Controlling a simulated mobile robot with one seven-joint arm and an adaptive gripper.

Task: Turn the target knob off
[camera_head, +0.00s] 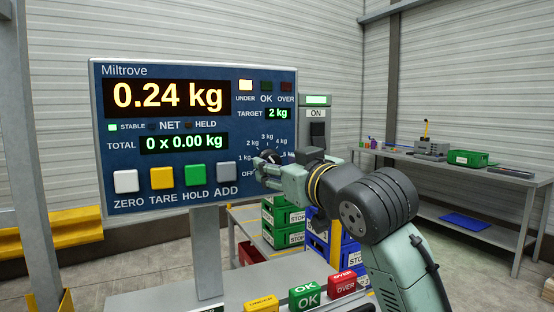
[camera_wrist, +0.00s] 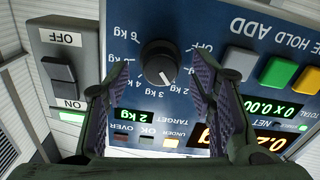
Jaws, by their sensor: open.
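The target knob (camera_wrist: 159,63) is a round dark knob with a pale pointer line, on the blue panel of the scale display (camera_head: 135,205). The wrist view shows the panel upside down. The pointer lies toward the 2 kg side of the dial, and the target readout (camera_head: 278,113) says 2 kg. In the head view the knob (camera_head: 269,155) is partly hidden by my gripper (camera_head: 264,167). In the wrist view my gripper (camera_wrist: 160,78) is open, with one finger on each side of the knob and visible gaps between. I cannot tell how far the fingertips are from the panel.
A grey box with an ON/OFF rocker switch (camera_wrist: 58,73) stands beside the panel, close to one finger. ZERO, TARE, HOLD and ADD buttons (camera_head: 162,178) line the panel's lower edge. Colored blocks (camera_head: 305,295) sit below. A workbench (camera_head: 480,176) stands at the right.

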